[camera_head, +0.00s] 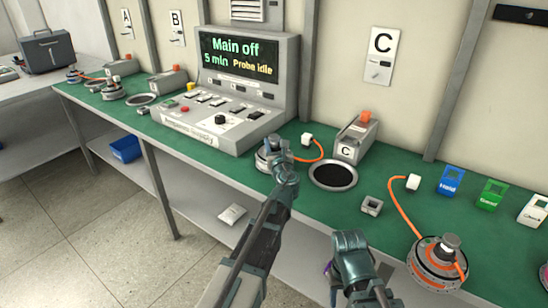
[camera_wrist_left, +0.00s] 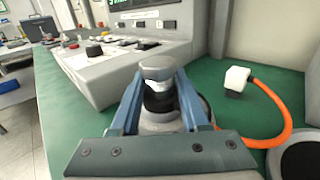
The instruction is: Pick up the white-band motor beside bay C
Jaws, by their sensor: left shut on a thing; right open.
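My left gripper (camera_head: 278,147) is shut on the post of a motor (camera_head: 264,160) standing on the green bench, left of the bay C opening. In the left wrist view the motor's grey cap and dark post (camera_wrist_left: 157,88) sit between the two fingers, with a little white under the cap. The motor's lower body is mostly hidden by my gripper. Its orange cable (camera_head: 319,150) runs to a white plug (camera_head: 306,139), also in the left wrist view (camera_wrist_left: 237,80). My right gripper (camera_head: 350,240) is open near the bench's front edge, away from this motor.
Bay C's round dark opening (camera_head: 333,175) lies right of the motor, before the C block (camera_head: 355,140). The grey console (camera_head: 235,95) stands close on the left. Another motor (camera_head: 438,262) with an orange cable stands at right, near the blue tag holder (camera_head: 451,181) and green one (camera_head: 490,195).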

